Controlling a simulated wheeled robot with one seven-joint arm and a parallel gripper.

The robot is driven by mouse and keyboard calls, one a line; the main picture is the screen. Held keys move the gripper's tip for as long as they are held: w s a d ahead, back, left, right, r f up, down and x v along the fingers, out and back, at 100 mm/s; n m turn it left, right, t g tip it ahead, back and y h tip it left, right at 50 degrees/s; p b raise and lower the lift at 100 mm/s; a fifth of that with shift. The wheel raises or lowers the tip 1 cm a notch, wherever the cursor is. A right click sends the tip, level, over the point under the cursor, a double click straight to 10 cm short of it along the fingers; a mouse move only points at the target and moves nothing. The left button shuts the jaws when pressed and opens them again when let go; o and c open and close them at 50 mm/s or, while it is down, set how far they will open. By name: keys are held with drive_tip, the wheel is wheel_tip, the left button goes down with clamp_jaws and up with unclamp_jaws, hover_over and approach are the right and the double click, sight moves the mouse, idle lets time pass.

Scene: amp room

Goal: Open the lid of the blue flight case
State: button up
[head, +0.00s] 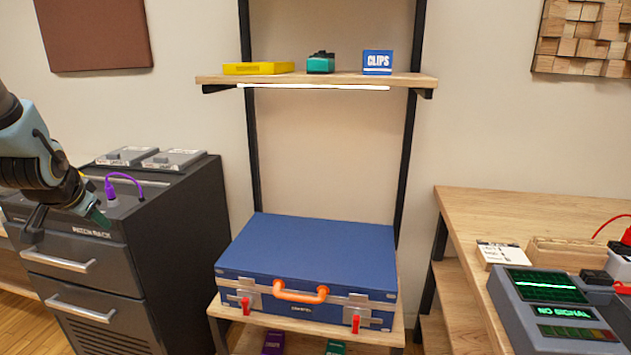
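The blue flight case (310,250) lies flat with its lid shut on a low wooden shelf (392,335) in the middle of the head view. An orange handle (300,292) is on its front face. A metal latch with a red tab sits on each side of the handle, a left latch (246,304) and a right latch (355,322). My gripper (66,222) is at the far left, in front of the dark drawer cabinet and well apart from the case. Its two fingers look spread, with nothing seen between them.
The dark cabinet (185,220) stands left of the case, with a purple cable (128,178) on top. An upper shelf (215,79) holds a yellow object, a teal object and a CLIPS box. A wooden desk (480,215) with a NO SIGNAL device (545,300) stands right.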

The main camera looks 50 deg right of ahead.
drive_tip(key=d+f+m+t+h+b, duration=0.15)
drive_tip(key=d+m+h+b, duration=0.7)
drive_tip(key=d, duration=1.35)
drive_tip(key=s+d+m+g+h+b, duration=0.1)
drive_tip(key=s+d+m+g+h, duration=0.2)
drive_tip(key=s+d+m, duration=0.55)
drive_tip(key=s+d+m+g+h, duration=0.3)
drive_tip(key=s+d+m, duration=0.15)
drive_tip(key=d, duration=0.75)
drive_tip(key=w+d+p, duration=0.2)
drive_tip(key=d, duration=0.8)
drive_tip(key=shift+w+r+m, duration=0.15)
drive_tip(key=shift+m, duration=0.2)
drive_tip(key=shift+a, duration=0.1)
clamp_jaws()
drive_tip(key=c, duration=0.6)
unclamp_jaws()
